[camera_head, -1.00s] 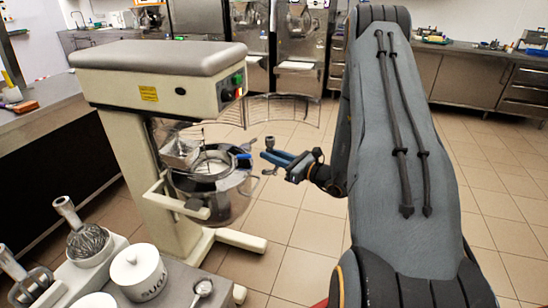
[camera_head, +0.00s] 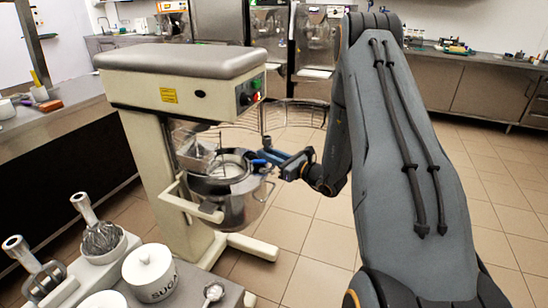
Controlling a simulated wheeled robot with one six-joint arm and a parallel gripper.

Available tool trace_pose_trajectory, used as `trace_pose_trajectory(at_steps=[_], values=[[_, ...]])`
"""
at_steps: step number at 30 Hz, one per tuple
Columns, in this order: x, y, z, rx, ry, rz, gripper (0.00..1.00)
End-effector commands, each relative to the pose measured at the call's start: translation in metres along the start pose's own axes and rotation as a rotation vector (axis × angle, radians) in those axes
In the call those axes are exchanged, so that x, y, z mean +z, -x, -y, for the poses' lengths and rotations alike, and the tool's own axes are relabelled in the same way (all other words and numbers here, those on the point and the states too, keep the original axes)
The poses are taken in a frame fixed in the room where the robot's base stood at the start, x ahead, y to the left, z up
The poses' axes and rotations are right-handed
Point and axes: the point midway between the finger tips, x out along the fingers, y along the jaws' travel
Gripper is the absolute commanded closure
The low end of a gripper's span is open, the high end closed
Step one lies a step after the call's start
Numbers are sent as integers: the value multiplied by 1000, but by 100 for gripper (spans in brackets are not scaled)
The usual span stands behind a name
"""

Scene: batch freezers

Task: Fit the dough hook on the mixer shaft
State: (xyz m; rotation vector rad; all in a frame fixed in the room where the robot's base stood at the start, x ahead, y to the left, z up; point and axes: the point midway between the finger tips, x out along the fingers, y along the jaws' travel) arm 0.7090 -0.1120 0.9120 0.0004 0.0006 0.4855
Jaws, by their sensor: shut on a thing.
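The mixer (camera_head: 150,125) stands at left of centre, with a grey-topped head over its steel bowl (camera_head: 243,210). The thin shaft (camera_head: 220,138) shows under the head, above the bowl, small and partly unclear. My gripper (camera_head: 264,162) is at the bowl's right rim, below the head and right of the shaft. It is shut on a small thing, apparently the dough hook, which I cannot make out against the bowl. A blue part (camera_head: 258,162) shows at the fingertips; I cannot tell whether it touches them.
The wire guard (camera_head: 296,116) stands out to the right behind my gripper. A steel chute (camera_head: 195,155) is at the bowl's left. At lower left, a holder carries a whisk (camera_head: 100,236) and a flat beater (camera_head: 38,272), beside a sugar pot (camera_head: 150,272). Tiled floor right of the bowl is clear.

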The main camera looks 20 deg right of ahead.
Motion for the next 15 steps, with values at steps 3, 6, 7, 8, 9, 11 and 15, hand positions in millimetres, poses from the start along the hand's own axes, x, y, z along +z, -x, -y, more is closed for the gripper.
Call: trace_pose_trajectory(at_steps=[3, 6, 7, 8, 9, 11, 15], values=[[0, -11, -1, 1, 2, 1, 100], [0, -19, -2, 2, 1, 1, 100], [0, -21, -3, 1, 1, 1, 100], [0, -24, -3, 1, 1, 1, 100], [0, -27, -3, 1, 1, 1, 100], [0, -32, -4, 1, 1, 2, 100], [0, -43, -5, 2, 1, 1, 100]])
